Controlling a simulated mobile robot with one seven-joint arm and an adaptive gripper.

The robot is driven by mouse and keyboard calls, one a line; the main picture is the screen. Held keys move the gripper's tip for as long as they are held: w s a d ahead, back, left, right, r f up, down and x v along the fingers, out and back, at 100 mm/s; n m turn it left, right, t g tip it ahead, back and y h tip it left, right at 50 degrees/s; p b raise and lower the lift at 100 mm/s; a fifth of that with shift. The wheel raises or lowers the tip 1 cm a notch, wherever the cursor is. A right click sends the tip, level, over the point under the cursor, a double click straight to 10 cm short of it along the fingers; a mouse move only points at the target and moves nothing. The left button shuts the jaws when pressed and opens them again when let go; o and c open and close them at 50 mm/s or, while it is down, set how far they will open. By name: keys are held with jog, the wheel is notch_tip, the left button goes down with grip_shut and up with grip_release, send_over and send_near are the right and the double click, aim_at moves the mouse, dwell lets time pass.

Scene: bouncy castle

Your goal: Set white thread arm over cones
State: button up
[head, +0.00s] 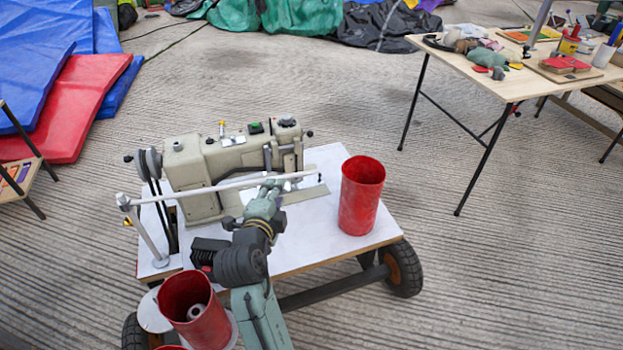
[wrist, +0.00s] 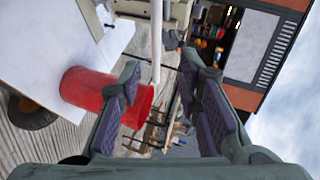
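The white thread arm (head: 222,187) is a thin rod on a post at the cart's left. It reaches rightward in front of the sewing machine. In the wrist view the rod (wrist: 157,40) runs between my fingers, apart from both. My gripper (head: 271,187) is open at the rod, right of its middle; the wrist view shows its fingers spread (wrist: 160,78). A hollow red cone (head: 361,197) stands upright on the cart's right side; it also shows in the wrist view (wrist: 88,90). Another red cone (head: 187,292) stands at the lower left around a pale spindle.
The beige sewing machine (head: 190,170) stands close behind my gripper on the white cart top (head: 300,252). A pale disc (head: 152,318) is beside the lower left cone. A table (head: 490,80) with toys stands at upper right. The floor between is clear.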

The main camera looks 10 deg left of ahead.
aim_at(287, 178)
jog(key=x, duration=0.3)
jog(key=p+x, duration=0.1)
jog(key=x, duration=0.3)
jog(key=p+x, duration=0.1)
jog(key=x, duration=0.3)
jog(key=shift+s+d+f, duration=0.1)
jog(key=shift+d+f, duration=0.15)
jog(key=shift+d, duration=0.05)
jog(key=shift+c, duration=0.6)
grip_shut()
